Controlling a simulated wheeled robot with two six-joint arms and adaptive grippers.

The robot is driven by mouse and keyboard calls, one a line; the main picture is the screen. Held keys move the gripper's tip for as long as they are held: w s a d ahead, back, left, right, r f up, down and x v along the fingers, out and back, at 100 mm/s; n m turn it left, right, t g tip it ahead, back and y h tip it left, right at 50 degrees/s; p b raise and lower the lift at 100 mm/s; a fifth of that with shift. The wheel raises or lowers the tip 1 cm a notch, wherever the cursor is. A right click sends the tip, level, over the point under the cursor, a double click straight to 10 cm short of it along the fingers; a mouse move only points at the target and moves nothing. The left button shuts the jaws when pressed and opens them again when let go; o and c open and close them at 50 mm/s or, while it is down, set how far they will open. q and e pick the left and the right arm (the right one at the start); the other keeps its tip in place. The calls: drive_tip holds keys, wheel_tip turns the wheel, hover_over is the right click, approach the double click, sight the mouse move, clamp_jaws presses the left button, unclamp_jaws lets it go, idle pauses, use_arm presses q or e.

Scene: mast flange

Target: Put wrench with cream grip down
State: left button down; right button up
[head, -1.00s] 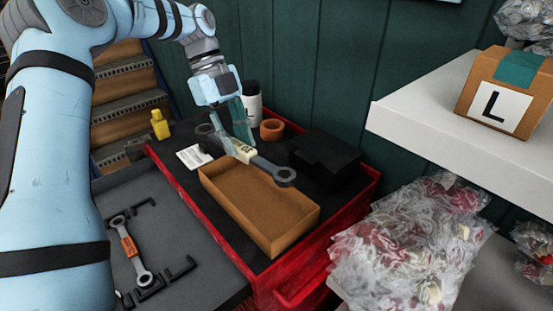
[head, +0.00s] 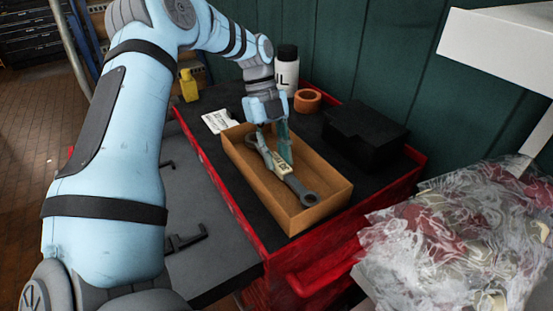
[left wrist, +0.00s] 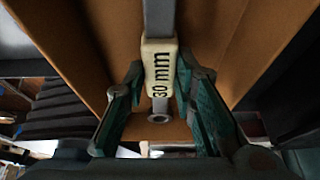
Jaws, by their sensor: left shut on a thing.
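The wrench with cream grip (head: 299,189) is grey, with ring ends. In the head view it lies lengthwise within the outline of the open brown cardboard box (head: 322,212), sloping towards the front right. My left gripper (head: 279,153) points down into the box and is shut on the wrench at its cream grip. In the left wrist view the grip (left wrist: 160,68) reads "30 mm" and sits between the fingers (left wrist: 160,88), with the box walls to both sides. I cannot tell whether the wrench touches the box floor. My right gripper is not in view.
The box stands on the black top of a red tool cart (head: 240,225). Plastic-wrapped bags (head: 460,235) lie at right.

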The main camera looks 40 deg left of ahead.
use_arm(q)
drive_tip(key=shift+s+f, duration=0.15)
drive_tip(key=shift+f, duration=0.3)
drive_tip(key=shift+s+r, duration=0.1)
drive_tip(key=shift+s, duration=0.05)
drive_tip(key=shift+f, duration=0.25)
drive_tip(key=c, duration=1.3)
unclamp_jaws()
drive_tip(key=shift+r, duration=0.1)
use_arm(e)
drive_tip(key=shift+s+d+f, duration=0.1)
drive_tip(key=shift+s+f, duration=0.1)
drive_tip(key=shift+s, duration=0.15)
use_arm(q)
drive_tip(key=shift+r, duration=0.25)
drive_tip(key=p+v, duration=0.2)
drive_tip(key=v, duration=1)
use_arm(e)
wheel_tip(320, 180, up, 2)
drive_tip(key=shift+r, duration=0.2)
use_arm(q)
drive_tip(key=shift+f, duration=0.15)
